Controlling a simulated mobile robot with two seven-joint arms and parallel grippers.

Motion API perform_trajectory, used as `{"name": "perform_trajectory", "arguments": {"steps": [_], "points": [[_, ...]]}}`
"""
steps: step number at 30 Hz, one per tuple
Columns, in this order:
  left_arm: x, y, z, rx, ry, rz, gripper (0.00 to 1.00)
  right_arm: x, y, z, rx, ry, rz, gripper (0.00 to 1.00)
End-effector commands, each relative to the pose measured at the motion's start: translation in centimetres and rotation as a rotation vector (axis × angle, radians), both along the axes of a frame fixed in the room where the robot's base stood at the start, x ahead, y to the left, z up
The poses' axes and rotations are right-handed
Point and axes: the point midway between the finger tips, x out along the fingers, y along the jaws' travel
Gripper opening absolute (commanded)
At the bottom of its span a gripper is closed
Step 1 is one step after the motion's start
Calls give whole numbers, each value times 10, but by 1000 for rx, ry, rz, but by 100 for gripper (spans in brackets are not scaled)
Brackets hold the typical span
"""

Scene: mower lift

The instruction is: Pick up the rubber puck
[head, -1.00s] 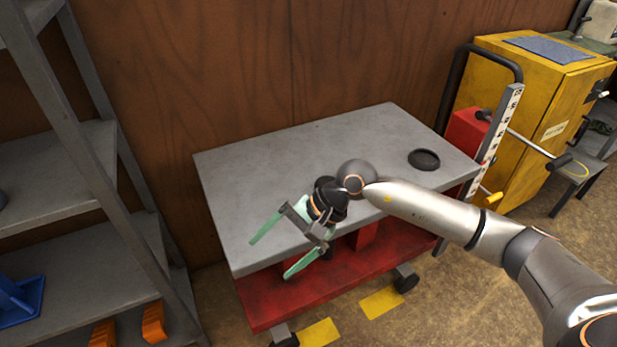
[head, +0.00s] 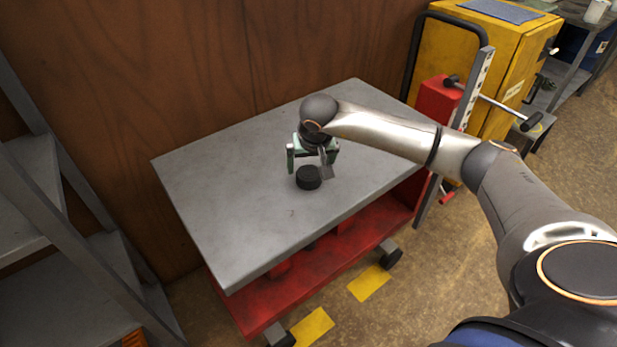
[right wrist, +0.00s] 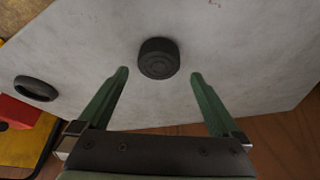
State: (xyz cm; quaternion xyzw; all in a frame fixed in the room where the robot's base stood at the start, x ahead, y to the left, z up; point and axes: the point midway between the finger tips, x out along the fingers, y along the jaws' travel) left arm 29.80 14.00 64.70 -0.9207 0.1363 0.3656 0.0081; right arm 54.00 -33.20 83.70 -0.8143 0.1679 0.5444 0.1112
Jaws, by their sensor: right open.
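The rubber puck (head: 308,178), a short black cylinder, sits flat on the grey top of the lift table. In the right wrist view the puck (right wrist: 158,58) lies centred between the lines of the two green fingers, just beyond their tips. My right gripper (head: 310,163) is open and empty, pointing down above the puck. In the right wrist view its fingers (right wrist: 160,73) stand wider apart than the puck. I cannot tell the exact height gap. My left gripper is not in view.
The grey tabletop (head: 225,205) is mostly clear. A shallow round black dish (right wrist: 36,89) lies on it; my arm hides it in the head view. A red lift column with handle (head: 440,105) and a yellow cabinet (head: 490,60) stand right. Grey shelving (head: 40,200) stands left.

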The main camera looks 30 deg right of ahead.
Motion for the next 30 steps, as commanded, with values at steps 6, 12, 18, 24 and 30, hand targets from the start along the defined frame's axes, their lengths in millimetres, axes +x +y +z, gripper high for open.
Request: {"name": "perform_trajectory", "arguments": {"steps": [6,12,18,24,30], "points": [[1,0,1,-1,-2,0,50,7,-5,-20,1,3,-1,100],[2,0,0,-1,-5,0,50,17,-10,-46,2,2,-2,100],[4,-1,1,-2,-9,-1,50,20,-11,-51,2,-1,0,100],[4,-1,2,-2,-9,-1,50,19,-11,-51,1,-1,-1,91],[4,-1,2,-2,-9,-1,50,19,-11,-51,2,0,-1,68]]}}
